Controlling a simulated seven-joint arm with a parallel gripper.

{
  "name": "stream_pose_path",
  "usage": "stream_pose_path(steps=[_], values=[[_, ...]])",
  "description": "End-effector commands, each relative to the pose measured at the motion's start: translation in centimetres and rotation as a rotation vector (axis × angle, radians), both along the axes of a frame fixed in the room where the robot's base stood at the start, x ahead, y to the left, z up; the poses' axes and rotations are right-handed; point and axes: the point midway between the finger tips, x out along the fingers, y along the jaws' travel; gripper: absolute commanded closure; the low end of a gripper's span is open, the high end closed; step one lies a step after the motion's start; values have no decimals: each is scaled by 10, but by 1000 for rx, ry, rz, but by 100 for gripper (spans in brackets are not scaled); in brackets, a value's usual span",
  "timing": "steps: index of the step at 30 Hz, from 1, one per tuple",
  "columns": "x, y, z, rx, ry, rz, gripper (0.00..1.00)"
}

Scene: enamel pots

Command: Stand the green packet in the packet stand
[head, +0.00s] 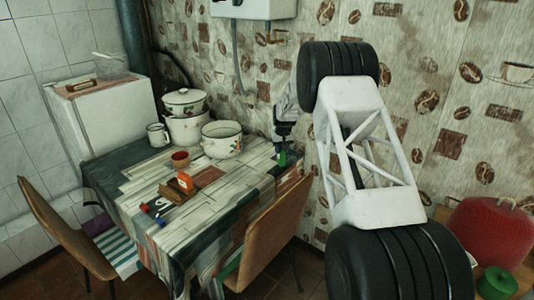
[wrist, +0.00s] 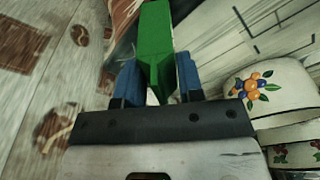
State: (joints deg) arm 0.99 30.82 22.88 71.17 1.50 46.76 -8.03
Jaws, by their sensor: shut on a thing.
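My gripper (head: 283,136) is above the right back part of the table, near the wall. It is shut on the green packet (head: 282,159), which hangs below the fingers. In the wrist view the green packet (wrist: 155,35) sits between the blue finger pads of my gripper (wrist: 159,85). A brown wooden holder (head: 171,193), which looks like the packet stand, is on the table to the left of my gripper. An orange packet (head: 186,181) stands at it. Its slots are too small to make out.
A flowered pot (head: 221,141) stands between the wall and the holder. A stacked pot (head: 186,128), a white mug (head: 158,135) and a small red-brown cup (head: 180,159) are further left. Small blue and red items (head: 151,210) lie in front. A chair (head: 270,230) stands at the right edge.

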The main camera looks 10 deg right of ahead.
Motion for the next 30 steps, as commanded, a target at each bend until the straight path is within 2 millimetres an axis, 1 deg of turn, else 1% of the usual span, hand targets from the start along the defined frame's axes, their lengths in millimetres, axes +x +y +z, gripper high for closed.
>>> stream_pose_path(steps=[1, 4, 13, 14, 15, 23, 29, 30], values=[[3, -8, 1, 0, -1, -14, 84], [7, -23, 1, 0, -2, -42, 84], [16, -56, 0, -1, -3, -106, 84], [17, -57, 0, -1, -3, -108, 84], [18, -48, 1, 0, -4, -96, 84], [21, -16, 5, -1, -3, -46, 84], [23, 18, 8, -2, -3, 6, 84], [24, 27, 9, -3, -4, 21, 84]])
